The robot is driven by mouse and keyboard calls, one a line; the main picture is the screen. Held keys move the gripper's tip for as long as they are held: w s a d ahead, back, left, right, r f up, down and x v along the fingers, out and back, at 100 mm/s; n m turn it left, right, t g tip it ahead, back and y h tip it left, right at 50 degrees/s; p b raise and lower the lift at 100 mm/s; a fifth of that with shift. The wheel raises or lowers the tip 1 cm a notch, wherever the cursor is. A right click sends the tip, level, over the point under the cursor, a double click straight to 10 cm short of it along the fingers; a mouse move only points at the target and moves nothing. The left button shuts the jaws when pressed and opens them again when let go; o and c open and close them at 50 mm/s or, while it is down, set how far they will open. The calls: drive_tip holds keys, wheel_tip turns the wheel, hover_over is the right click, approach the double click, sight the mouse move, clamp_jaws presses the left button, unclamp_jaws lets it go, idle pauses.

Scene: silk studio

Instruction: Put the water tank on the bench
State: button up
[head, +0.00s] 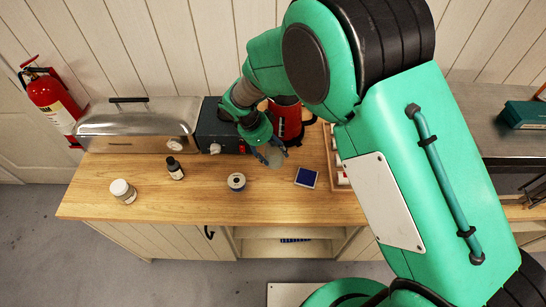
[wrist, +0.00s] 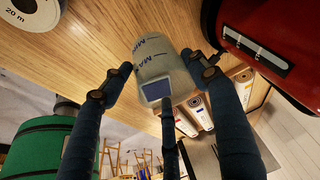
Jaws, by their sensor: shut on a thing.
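The water tank is a small translucent grey container with blue "MAX" marks, seen in the wrist view (wrist: 150,58) and partly in the head view (head: 275,160). The tank is at the wooden bench (head: 205,190), right of the spool and in front of the red appliance. I cannot tell if its base touches the bench top. Part of the tank is hidden by my fingers in the head view.
A red appliance (head: 287,122) and a dark box with dials (head: 215,130) stand behind. A spool (head: 236,182), a blue pad (head: 306,177), a dark bottle (head: 175,170) and a white jar (head: 123,191) lie around. A wooden tray (head: 329,150) holds white rolls.

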drive_tip(key=shift+f, duration=0.1)
drive_tip(key=shift+f, duration=1.65)
drive_tip(key=shift+f, duration=0.15)
drive_tip(key=o, duration=1.2)
drive_tip(key=shift+r, duration=0.2)
drive_tip(key=v, duration=1.2)
